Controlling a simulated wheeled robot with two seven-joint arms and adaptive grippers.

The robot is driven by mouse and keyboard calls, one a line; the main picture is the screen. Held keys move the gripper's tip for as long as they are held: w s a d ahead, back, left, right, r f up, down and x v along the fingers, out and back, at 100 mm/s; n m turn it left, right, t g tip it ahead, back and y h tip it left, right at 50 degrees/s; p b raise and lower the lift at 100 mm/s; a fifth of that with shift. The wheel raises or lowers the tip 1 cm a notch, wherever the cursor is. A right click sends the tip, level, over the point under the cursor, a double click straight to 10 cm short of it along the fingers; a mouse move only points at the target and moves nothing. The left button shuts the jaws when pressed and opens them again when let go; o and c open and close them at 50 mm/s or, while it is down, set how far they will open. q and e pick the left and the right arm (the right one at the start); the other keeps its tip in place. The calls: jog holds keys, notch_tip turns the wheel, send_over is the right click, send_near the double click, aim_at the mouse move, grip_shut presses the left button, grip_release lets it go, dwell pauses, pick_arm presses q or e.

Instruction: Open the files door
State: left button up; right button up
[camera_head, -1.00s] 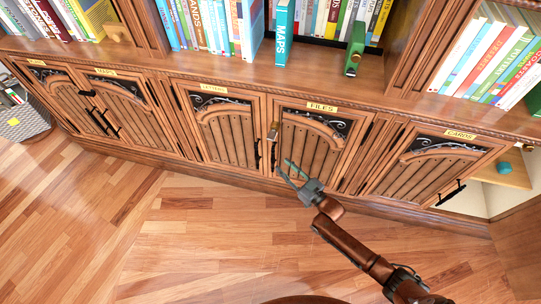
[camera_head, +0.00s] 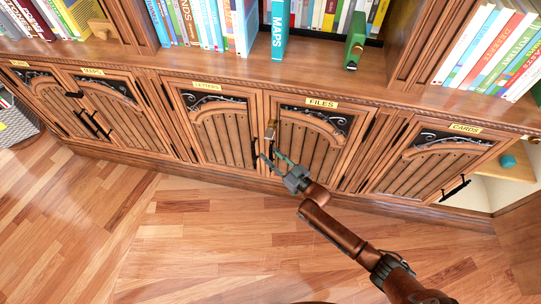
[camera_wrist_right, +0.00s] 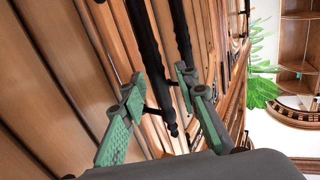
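The files door (camera_head: 305,150), with a yellow FILES label (camera_head: 322,103) above it, looks shut in the low wooden cabinet. A small brass fitting (camera_head: 271,128) sits at its upper left edge. My right gripper (camera_head: 272,159) is at the left edge of this door, by the seam with the letters door (camera_head: 222,136). The right wrist view shows two black bar handles (camera_wrist_right: 146,45) side by side. The green fingers (camera_wrist_right: 158,100) are open, one bar passing between them; contact is unclear. The other bar (camera_wrist_right: 180,30) runs behind one fingertip. My left gripper is out of view.
The cards door (camera_head: 435,165) is at the right, beside an open space with a teal object (camera_head: 508,161). The maps door (camera_head: 125,110) is at the left. Books and a green object (camera_head: 355,50) stand on the shelf above. The wooden floor (camera_head: 180,240) is clear.

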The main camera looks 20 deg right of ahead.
grip_shut()
jog(key=shift+s, duration=0.1)
dwell(0.5)
